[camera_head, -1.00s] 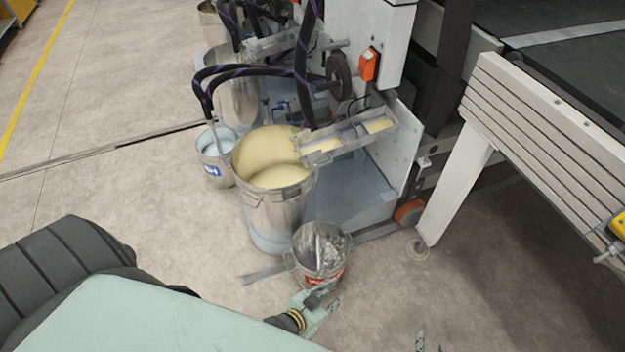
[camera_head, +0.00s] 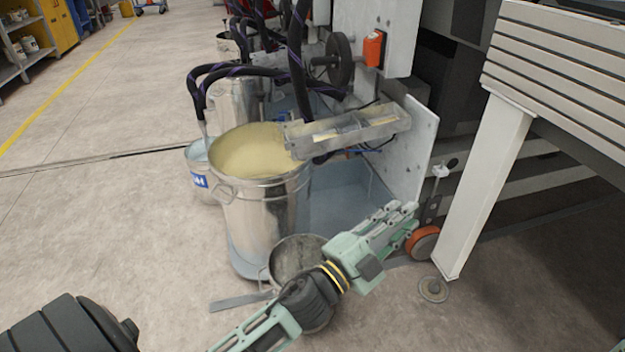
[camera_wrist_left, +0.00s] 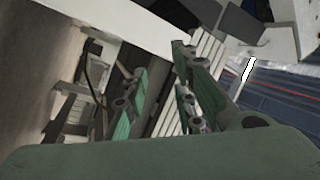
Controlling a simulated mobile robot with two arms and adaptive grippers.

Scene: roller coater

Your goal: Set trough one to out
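A grey metal trough (camera_head: 350,130) with cream liquid in its compartments juts from the machine's side panel, over the rim of a large steel pot (camera_head: 265,205). Which trough is number one cannot be told. A black knob (camera_head: 451,163) on a thin rod is at the panel's right edge. My left gripper (camera_head: 402,212) is in front of the machine, below and right of the trough in the picture, and holds nothing. In the left wrist view its fingers (camera_wrist_left: 160,72) are apart. My right gripper is not in view.
A small bucket (camera_head: 296,255) stands on the floor, partly behind my left arm. A handwheel (camera_head: 340,62) and an orange switch box (camera_head: 374,48) are above the trough. A white table leg (camera_head: 485,185) stands at right.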

